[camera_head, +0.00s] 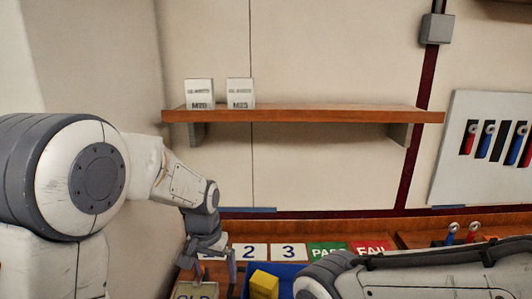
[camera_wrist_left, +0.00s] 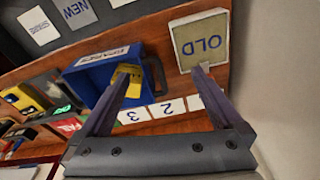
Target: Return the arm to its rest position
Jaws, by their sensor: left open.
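My left gripper (camera_head: 217,268) is open, with nothing visible between its fingers. It points down over the bench at the lower left of the head view. In the left wrist view my left gripper's fingers (camera_wrist_left: 161,74) are spread wide, one tip overlapping the OLD-marked tray (camera_wrist_left: 202,42) and the other the yellow object (camera_wrist_left: 133,70) in the blue bin (camera_wrist_left: 92,76). Whether either tip touches anything I cannot tell. In the head view the OLD tray (camera_head: 194,290) is partly cut off by the bottom edge. My right arm's link (camera_head: 430,272) crosses the lower right; its gripper does not show.
Number cards (camera_head: 289,252), a green PASS card (camera_head: 327,249) and a red FAIL card (camera_head: 371,247) line the wooden bench behind the bin. A shelf (camera_head: 310,115) above holds two white boxes (camera_head: 220,93). A panel (camera_head: 490,145) hangs at right.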

